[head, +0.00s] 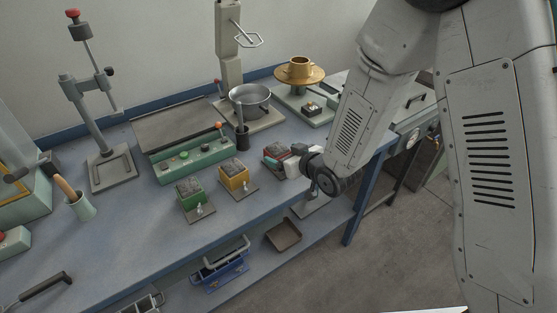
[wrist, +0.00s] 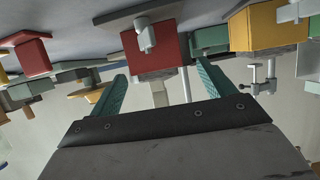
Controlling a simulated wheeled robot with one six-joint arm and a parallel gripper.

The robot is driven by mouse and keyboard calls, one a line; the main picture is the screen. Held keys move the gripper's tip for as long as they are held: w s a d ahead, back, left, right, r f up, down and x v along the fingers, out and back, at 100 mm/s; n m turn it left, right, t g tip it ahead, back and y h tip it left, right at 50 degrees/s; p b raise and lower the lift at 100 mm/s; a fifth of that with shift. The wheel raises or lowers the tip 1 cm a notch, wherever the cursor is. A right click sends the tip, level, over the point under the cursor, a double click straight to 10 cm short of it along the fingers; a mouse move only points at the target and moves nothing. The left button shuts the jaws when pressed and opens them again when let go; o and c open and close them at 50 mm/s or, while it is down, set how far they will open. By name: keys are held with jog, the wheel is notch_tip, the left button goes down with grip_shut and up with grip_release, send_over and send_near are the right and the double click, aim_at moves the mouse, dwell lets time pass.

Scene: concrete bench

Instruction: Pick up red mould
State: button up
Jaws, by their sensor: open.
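The red mould (head: 271,152) stands near the front edge of the blue bench, right of the yellow mould (head: 235,177). In the wrist view the red mould (wrist: 170,47) is large, centred ahead of my gripper (wrist: 161,70), with a pale clamp fitting on its face. My two teal fingers are spread apart, one toward each side of the mould, with nothing held. In the head view my gripper (head: 299,153) is beside the mould at its right, and my wrist partly hides it. I cannot tell whether the fingertips reach past its near face.
A green mould (head: 190,194) stands left of the yellow one. Behind are a green control box (head: 190,159), a metal pot (head: 250,98) and a brass piece on a turntable (head: 299,73). A lower shelf holds a blue tool (head: 220,269) and a tray (head: 284,234).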

aim_at(273, 148)
jog(key=x, duration=0.4)
jog(key=shift+d+f, duration=0.1)
jog(key=shift+d, duration=0.05)
jog(key=c, duration=1.3)
jog(key=shift+w, duration=0.1)
jog(key=c, duration=0.3)
jog(key=shift+c, duration=0.2)
jog(key=shift+r, duration=0.25)
